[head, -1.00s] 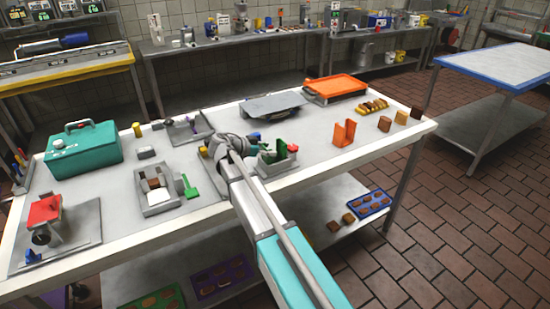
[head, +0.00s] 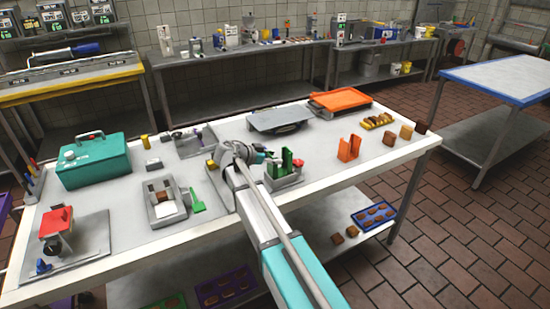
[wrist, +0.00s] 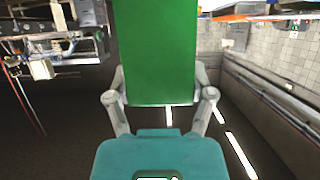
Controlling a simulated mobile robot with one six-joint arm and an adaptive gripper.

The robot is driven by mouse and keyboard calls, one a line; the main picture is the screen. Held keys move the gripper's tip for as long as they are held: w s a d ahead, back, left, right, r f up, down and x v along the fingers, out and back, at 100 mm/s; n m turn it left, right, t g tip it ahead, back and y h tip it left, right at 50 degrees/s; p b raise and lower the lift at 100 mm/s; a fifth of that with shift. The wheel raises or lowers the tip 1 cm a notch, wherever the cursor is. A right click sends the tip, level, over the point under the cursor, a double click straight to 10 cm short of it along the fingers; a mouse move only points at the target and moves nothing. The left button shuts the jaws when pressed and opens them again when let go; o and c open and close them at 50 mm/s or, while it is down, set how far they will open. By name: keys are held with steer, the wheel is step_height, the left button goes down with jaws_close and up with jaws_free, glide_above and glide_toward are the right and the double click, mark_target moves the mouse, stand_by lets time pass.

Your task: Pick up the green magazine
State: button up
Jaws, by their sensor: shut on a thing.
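The green magazine (head: 287,160) is a flat green piece standing upright at a grey fixture (head: 285,180) on the white table, in the middle of the head view. My gripper (head: 266,157) reaches it from the left and is shut on it. In the wrist view the magazine (wrist: 156,55) fills the space between the two grey fingers of my gripper (wrist: 160,88). Whether its lower edge still touches the fixture cannot be told.
An orange U-shaped piece (head: 348,149) stands to the right of the fixture. A grey tilted plate (head: 279,119) and an orange tray (head: 341,101) lie behind. A teal toolbox (head: 93,163) and a grey unit with a green handle (head: 198,203) stand left.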

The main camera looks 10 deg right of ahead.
step_height(320, 180, up, 15)
steer(key=p, duration=1.4)
